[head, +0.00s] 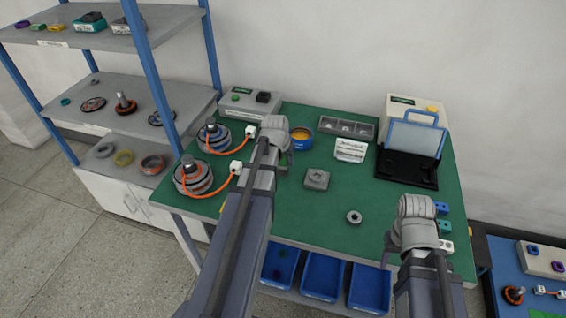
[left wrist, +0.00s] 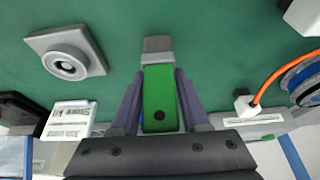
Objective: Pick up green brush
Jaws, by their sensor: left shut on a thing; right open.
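The green brush (left wrist: 160,100) stands between the two fingers of my left gripper (left wrist: 160,112) in the left wrist view, with a grey end (left wrist: 157,46) pointing away from the jaws over the green table. The gripper is shut on its green body.
The green table (head: 320,220) holds a square grey part (head: 317,179), a small ring (head: 354,217), a white slotted holder (head: 350,150) and a black stand (head: 406,168). Two hub motors with orange cables (head: 193,177) stand at the left. Blue bins (head: 322,277) sit below the front edge.

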